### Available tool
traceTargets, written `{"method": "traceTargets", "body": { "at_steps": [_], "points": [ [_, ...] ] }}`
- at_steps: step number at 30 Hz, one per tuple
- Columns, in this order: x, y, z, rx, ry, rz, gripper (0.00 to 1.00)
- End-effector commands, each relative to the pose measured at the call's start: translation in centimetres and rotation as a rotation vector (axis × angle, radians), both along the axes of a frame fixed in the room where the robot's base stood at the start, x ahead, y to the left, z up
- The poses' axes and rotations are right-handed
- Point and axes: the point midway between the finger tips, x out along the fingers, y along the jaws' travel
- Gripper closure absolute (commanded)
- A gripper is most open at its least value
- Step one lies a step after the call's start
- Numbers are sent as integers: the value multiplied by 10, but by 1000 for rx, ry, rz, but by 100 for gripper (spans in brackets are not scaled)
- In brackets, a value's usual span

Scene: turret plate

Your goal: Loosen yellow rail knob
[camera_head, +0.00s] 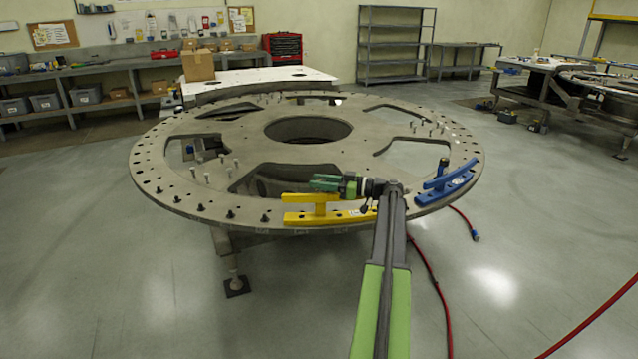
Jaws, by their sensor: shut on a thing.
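The yellow rail (330,217) lies along the near edge of the round grey turret plate (185,192), with a raised upper bar above its base. My arm reaches in from the bottom right. My gripper (322,184) has green jaws that point left, just above the rail's upper bar. The jaws are shut on the yellow rail knob, which they hide from this view. How far the knob is turned cannot be told.
A blue rail (447,187) with a dark upright knob (443,163) sits on the plate to the right. Several pegs stand on the plate around its large openings. A red hose (430,275) lies on the floor at right. The floor at front left is clear.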

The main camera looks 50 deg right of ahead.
Motion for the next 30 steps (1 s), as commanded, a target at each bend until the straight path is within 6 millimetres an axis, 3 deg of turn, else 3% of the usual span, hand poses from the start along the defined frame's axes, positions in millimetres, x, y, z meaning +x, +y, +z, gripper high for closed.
{"method": "traceTargets", "body": {
  "at_steps": [14,15,19,30],
  "points": [
    [-1,-1,1,1,-2,11,100],
    [-1,-1,1,1,-2,11,62],
    [-1,-1,0,0,-1,11,45],
    [-5,-4,0,0,0,10,44]
  ]
}}
